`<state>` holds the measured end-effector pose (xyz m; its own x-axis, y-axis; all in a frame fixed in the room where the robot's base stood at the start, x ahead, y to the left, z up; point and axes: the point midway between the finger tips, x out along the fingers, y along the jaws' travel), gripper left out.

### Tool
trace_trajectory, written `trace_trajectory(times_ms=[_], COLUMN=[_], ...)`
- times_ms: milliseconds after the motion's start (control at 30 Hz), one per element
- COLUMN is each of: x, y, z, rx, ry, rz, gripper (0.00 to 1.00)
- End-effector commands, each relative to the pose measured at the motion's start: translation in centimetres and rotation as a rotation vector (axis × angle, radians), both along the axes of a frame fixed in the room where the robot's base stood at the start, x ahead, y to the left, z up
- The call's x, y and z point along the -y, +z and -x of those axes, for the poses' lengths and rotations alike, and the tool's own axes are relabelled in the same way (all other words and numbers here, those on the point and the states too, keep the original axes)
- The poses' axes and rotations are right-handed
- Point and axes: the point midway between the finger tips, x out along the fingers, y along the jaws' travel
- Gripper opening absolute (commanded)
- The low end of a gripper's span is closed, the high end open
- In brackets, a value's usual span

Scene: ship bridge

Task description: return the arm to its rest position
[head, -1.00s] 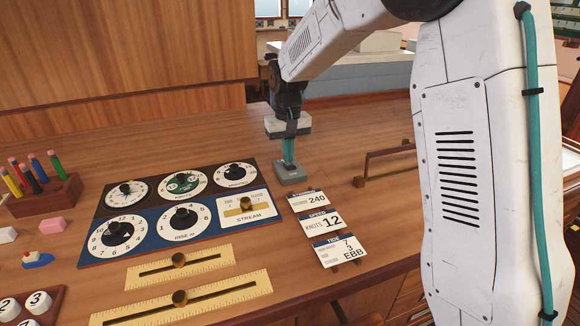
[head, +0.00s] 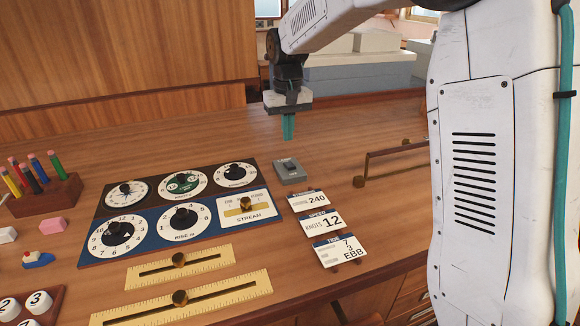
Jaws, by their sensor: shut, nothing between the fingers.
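My gripper (head: 288,128) hangs over the wooden desk at the upper middle of the head view, with its teal fingers pointing down. The fingers are together and hold nothing. My white arm reaches in from the upper right. Below and apart from the fingertips, a small grey box (head: 290,172) with a dark top piece sits on the desk.
A dial panel (head: 206,248) lies left of the grey box, with brass-knobbed rulers (head: 225,292) in front. Cards (head: 318,222) stand to its right. A wooden rail (head: 395,152) rises at the right. A pencil block (head: 52,192) is far left. The desk behind the panel is clear.

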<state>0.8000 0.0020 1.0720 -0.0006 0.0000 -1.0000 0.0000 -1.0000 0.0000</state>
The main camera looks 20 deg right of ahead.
Motion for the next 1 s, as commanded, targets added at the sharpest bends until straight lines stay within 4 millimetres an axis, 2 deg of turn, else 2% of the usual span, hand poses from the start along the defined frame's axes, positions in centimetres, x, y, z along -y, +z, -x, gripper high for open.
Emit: trace_trajectory(times_ms=[300, 433, 567, 800, 1000], x=[0.0, 0.1, 0.5, 1.5, 2.3], y=[0.0, -1.6, -1.4, 1.1, 2.1], z=[0.1, 1.8, 6.8, 17.4, 26.3], rx=[-0.004, -0.054, -0.097, -0.108, -0.079], ry=[0.004, 0.010, 0.018, 0.023, 0.020], rz=[0.000, 0.003, 0.005, 0.005, 0.004], gripper=[0.00, 0.00, 0.00, 0.00, 0.00])
